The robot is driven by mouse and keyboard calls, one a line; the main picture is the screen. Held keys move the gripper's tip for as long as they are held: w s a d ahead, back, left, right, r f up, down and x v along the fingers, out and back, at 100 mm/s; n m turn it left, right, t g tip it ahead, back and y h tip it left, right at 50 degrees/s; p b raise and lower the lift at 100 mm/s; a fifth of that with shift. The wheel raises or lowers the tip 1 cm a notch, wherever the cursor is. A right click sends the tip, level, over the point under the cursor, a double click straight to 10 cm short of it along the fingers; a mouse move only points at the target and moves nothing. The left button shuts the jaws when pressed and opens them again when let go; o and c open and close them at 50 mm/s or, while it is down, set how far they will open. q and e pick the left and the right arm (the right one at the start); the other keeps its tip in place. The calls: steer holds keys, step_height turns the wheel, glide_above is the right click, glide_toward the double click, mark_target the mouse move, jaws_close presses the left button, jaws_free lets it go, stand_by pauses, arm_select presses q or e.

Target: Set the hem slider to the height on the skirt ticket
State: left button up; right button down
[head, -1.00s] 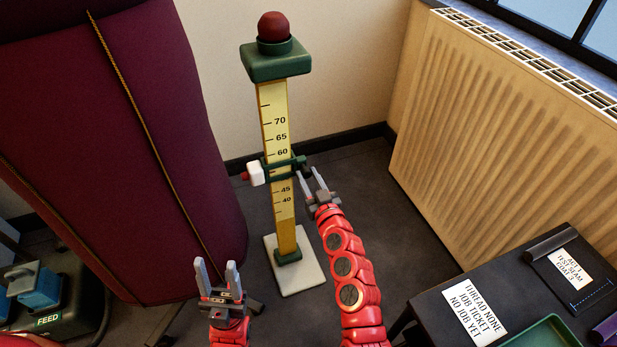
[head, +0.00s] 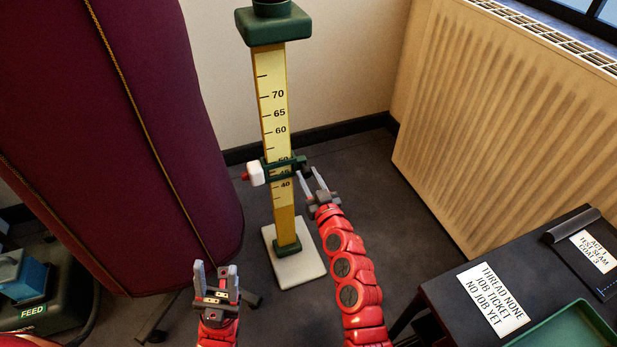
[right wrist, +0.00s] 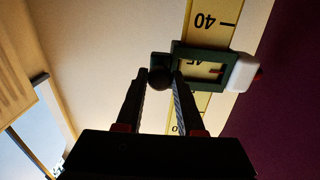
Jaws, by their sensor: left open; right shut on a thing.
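The yellow hem scale (head: 274,110) stands upright in a green frame on a pale base (head: 296,266). The green slider (head: 269,172) with a white block (head: 256,173) sits low on it, below the 60, around the 45. In the right wrist view the slider window (right wrist: 232,62) frames the 45, with a red pointer mark close to it; the exact reading is unclear. My right gripper (head: 310,176) is shut on the slider's dark round knob (right wrist: 160,79). My left gripper (head: 216,277) is open and empty, apart from the scale. No skirt ticket is readable.
A dark table (head: 448,285) at right carries a card reading "THREAD NONE JOB TICKET NO JOB YET" (head: 493,298) and a green tray (head: 565,330). A radiator (head: 490,120) stands behind.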

steer(key=shift+f, duration=0.35)
steer(key=shift+f+b, duration=0.35)
steer(key=shift+b, duration=0.15)
steer(key=shift+c, duration=2.2)
jaws_free()
